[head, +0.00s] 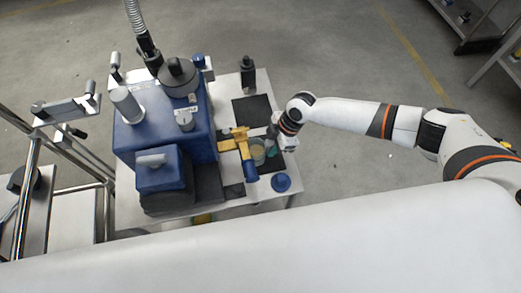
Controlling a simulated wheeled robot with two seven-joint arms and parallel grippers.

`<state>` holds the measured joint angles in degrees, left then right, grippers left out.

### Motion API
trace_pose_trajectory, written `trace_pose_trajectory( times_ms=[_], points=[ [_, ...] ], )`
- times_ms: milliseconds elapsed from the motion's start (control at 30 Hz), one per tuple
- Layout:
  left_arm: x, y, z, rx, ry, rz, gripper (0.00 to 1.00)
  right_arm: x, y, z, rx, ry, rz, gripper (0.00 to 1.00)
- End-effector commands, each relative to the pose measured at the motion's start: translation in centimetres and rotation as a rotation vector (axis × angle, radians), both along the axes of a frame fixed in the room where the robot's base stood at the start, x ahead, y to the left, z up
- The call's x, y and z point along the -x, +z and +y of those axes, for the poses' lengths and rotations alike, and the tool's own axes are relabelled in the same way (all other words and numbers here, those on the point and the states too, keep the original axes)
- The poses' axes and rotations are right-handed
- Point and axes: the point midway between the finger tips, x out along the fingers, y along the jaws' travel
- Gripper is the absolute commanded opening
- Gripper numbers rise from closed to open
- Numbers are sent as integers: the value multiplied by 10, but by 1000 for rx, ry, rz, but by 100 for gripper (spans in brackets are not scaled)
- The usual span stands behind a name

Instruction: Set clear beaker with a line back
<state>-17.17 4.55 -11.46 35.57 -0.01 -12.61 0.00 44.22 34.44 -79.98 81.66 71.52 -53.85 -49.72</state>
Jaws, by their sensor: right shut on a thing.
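My right gripper (277,143) comes in from the right over the small white table and is shut on a small clear glass vessel (270,148), which looks like the clear beaker. The fingers partly hide it, and a line on it is too small to make out. Another clear vessel with a pale yellowish tint (258,154) stands just left of it, close beside the yellow clamp. I cannot tell whether the held vessel touches the surface under it. My left gripper is not in view.
A yellow clamp-like part with a blue end (241,147) stands just left of the vessels. The blue machine (188,135) fills the table's left side. A blue cap-like object (281,182) sits near the front right, and a dark bottle (248,76) behind. A dark mat (252,109) lies bare.

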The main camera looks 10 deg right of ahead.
Motion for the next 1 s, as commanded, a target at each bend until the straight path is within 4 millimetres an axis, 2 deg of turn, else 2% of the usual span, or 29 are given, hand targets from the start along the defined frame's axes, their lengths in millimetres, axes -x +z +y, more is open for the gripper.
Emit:
trace_pose_trajectory(
  times_ms=[267,1000],
  points=[
    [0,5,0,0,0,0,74,0,5,0,-1,0,0,0],
    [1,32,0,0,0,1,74,-3,40,2,-9,-2,-7,0]
  ],
)
